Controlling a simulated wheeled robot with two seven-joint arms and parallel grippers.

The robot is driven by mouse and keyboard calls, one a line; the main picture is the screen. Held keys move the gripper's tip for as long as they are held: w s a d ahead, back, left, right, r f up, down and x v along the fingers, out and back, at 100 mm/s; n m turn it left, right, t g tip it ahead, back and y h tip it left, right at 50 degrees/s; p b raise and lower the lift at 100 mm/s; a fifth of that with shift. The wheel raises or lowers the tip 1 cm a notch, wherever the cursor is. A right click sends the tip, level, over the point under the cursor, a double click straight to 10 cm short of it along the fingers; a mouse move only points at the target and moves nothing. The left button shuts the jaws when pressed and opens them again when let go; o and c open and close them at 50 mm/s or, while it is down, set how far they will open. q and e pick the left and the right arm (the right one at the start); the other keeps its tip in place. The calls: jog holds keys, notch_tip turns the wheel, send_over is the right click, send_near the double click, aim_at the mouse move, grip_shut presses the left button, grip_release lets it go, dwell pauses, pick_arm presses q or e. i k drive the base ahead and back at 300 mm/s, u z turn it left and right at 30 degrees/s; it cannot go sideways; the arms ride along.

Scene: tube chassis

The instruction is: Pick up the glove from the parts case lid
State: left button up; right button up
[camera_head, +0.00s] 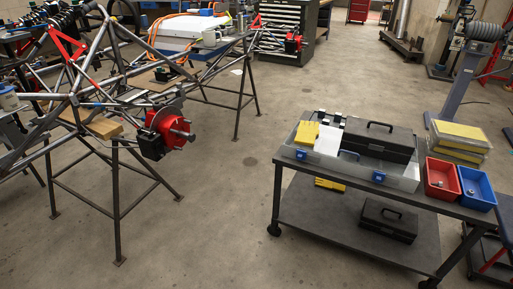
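On the top of a dark wheeled cart (440,206) at the right stands a wide, flat grey case (402,183) with blue latches on its front. A yellow item (307,133), possibly the glove, lies at the left end of the case's top; it is too small to make out fingers. Beside it is a pale, whitish patch (328,141). A black toolbox (378,142) with a handle sits on the case to the right of these. Neither of my grippers is in view.
A red bin (441,179) and a blue bin (477,188) are at the cart's right end. The lower shelf holds another black box (387,220) and a yellow item (330,184). A tube chassis (75,100) on stands fills the left. The floor between is clear.

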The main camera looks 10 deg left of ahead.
aim_at(307, 131)
jog(key=u, duration=0.5)
jog(key=k, duration=0.25)
jog(key=z, duration=1.1)
jog(key=i, duration=0.95)
jog(key=u, duration=0.8)
jog(key=i, duration=0.8)
jog(key=u, duration=0.85)
